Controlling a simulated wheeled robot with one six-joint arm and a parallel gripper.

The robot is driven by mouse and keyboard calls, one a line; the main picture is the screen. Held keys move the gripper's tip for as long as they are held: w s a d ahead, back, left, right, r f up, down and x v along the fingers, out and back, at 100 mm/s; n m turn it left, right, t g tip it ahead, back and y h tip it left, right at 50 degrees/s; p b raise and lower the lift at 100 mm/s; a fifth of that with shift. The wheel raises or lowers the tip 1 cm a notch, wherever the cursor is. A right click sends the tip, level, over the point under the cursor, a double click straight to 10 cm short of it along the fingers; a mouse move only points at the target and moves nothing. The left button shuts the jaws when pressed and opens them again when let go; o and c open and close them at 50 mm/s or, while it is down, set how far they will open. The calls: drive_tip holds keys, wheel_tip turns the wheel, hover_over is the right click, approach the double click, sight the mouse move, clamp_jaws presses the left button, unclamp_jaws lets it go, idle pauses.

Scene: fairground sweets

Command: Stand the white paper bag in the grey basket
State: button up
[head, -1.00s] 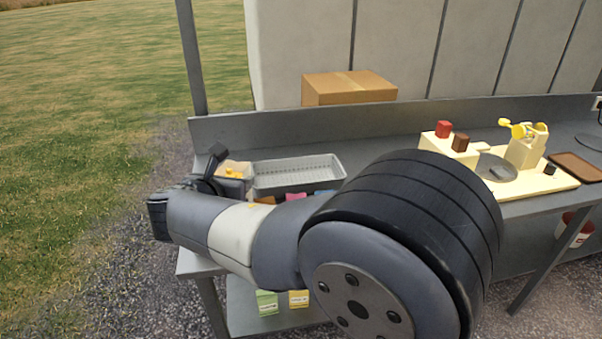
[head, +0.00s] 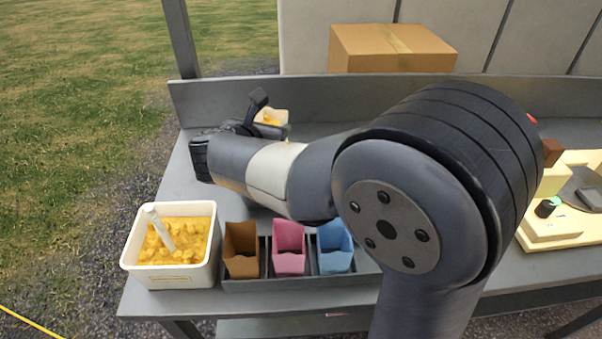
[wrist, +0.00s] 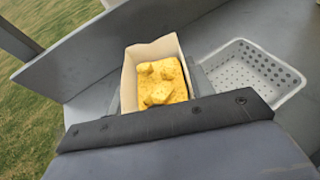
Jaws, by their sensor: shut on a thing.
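The white paper bag (head: 279,115) is open at the top and filled with yellow pieces. It shows larger in the wrist view (wrist: 131,82). My gripper (head: 264,127) is shut on the bag, which looks roughly upright near the back left of the counter. The grey basket (wrist: 291,78) has a perforated floor and lies to the right of the bag in the wrist view, apart from it. No contents show in its visible part. My arm hides the basket in the head view. The bag's lower part is hidden.
A white tub (head: 137,262) of yellow pieces with a scoop stands at the front left. Beside it a grey rack (head: 300,284) holds brown, pink and blue bags. A cardboard box (head: 385,50) is behind the back ledge (head: 330,92). Cream equipment (head: 556,222) stands at right.

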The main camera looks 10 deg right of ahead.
wheel_tip(320, 180, down, 10)
drive_tip(key=shift+r+b, duration=0.25)
drive_tip(key=shift+b, duration=0.5)
drive_tip(key=shift+f, duration=0.15)
drive_tip(key=o, duration=1.2)
drive_tip(key=shift+r, duration=0.2)
drive_tip(key=v, duration=1.2)
drive_tip(key=shift+p, duration=0.3)
